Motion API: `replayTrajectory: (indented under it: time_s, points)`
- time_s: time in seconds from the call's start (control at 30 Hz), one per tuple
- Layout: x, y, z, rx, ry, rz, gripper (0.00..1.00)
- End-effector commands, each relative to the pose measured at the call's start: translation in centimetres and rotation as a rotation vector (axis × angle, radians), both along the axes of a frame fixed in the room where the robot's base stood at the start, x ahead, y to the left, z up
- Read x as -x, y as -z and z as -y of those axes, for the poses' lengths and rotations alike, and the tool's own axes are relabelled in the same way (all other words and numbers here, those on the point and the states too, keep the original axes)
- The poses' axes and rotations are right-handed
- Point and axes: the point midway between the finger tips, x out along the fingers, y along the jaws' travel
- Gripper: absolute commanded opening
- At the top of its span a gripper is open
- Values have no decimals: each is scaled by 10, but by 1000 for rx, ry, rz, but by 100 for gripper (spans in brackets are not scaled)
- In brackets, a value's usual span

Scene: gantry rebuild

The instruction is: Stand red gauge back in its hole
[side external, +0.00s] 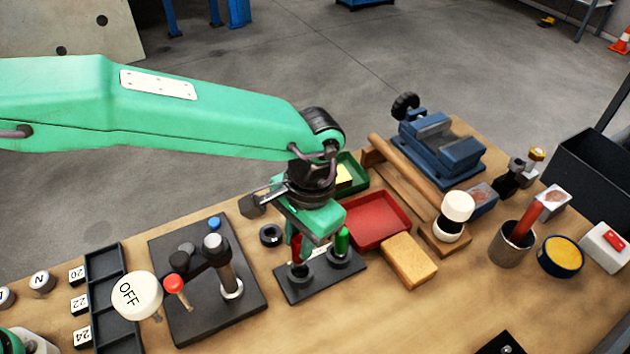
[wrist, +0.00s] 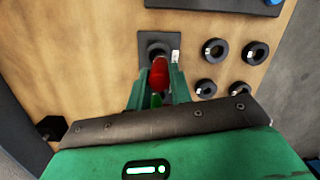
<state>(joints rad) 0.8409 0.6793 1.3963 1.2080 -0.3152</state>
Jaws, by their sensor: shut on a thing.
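The red gauge (side external: 295,246) is between the fingers of my gripper (side external: 302,250), largely hidden by them in the side view. In the wrist view the red gauge (wrist: 159,74) shows between the two green fingers (wrist: 160,88), which are shut on it. A dark plate (side external: 291,292) with two round collars lies below. The gauge is over the left collar (side external: 300,277); I cannot tell whether its lower end is inside. A green gauge (side external: 342,240) stands upright in the right collar. In the wrist view one collar (wrist: 158,48) shows just beyond the red gauge.
A red tray (side external: 378,218) and a tan block (side external: 409,260) lie right of the plate. A black ring (side external: 271,235) lies to its left. A black lever fixture (side external: 208,285) with a white OFF disc (side external: 136,296) stands further left. Bare wood lies in front.

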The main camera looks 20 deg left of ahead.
Motion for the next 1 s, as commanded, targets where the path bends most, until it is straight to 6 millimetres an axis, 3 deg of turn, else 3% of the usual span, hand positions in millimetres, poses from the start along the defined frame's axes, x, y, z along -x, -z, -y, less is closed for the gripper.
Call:
replayTrajectory:
  time_s: [1.0]
  points:
    - [-1,22,-1,-1,-4,0,0]
